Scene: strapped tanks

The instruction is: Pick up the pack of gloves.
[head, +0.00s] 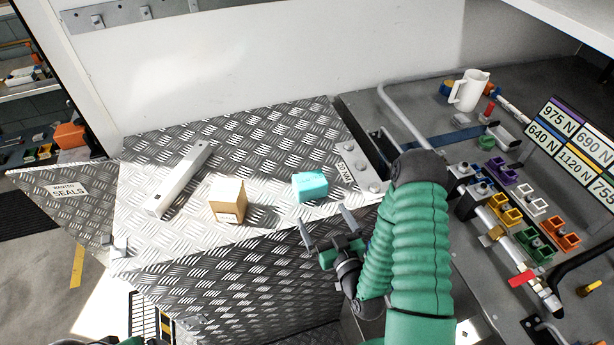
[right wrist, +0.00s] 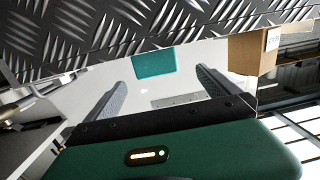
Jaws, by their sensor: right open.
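The pack of gloves looks to be the small teal block (head: 310,186) near the front right edge of the tread-plate top (head: 265,145). It also shows in the right wrist view (right wrist: 155,63), beyond and between my fingertips. My right gripper (head: 328,228) is open and empty, just in front of the plate's front edge and a little below and right of the pack. The gripper also shows in the right wrist view (right wrist: 160,82), and there is a gap between it and the pack. My left gripper is not in view.
A cardboard box (head: 228,202) and a long pale box (head: 180,180) stand left of the pack. A grey bracket with bolts (head: 362,168) edges the plate on the right. Beyond are a bent pipe (head: 400,112), a white jug (head: 469,90) and several coloured blocks.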

